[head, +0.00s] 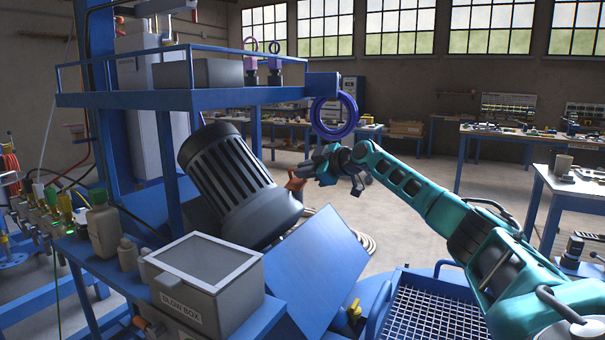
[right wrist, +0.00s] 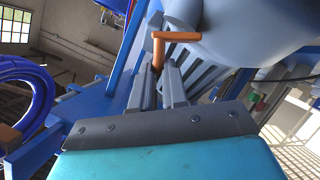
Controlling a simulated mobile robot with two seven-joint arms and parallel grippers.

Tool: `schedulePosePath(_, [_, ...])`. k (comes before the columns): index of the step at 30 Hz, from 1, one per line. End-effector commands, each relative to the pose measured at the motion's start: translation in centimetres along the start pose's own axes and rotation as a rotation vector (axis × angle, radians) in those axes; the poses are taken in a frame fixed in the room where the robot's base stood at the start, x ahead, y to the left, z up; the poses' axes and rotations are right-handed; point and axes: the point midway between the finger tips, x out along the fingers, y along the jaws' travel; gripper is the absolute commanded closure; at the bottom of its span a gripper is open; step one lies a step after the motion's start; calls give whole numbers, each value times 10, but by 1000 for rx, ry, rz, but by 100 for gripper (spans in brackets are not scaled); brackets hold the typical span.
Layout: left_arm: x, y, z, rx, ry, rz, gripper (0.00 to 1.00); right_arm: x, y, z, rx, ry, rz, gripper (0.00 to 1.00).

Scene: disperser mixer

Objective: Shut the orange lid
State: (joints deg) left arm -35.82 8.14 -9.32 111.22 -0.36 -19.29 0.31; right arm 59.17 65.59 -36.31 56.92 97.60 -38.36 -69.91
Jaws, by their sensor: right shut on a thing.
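An orange handle-like piece (head: 296,183) shows at the right end of the dark finned motor (head: 236,180). In the right wrist view this orange piece (right wrist: 172,36) is a bar with a short stem, beside a smooth grey rounded surface (right wrist: 235,25). My right gripper (head: 306,175) reaches it from the right. Its fingers (right wrist: 158,80) are shut on the orange stem, which runs down between their tips. No broad orange lid panel can be made out. My left gripper is not in view.
A grey box marked "BLOW BOX" (head: 205,283) stands at the front left. A sloped blue panel (head: 320,272) lies below the motor. Open floor lies behind my right arm.

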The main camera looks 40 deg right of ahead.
Motion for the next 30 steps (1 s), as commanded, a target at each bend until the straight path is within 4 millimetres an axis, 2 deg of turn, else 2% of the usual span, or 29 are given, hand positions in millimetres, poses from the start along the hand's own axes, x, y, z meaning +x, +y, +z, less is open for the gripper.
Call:
schedulePosePath(3, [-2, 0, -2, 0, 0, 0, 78, 2, 8, 3, 105, 5, -35, 100])
schedulePosePath(12, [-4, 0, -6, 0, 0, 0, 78, 6, 12, 14, 277, 5, -112, 100])
schedulePosePath(30, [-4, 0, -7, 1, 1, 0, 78, 8, 14, 22, 384, 2, -159, 100])
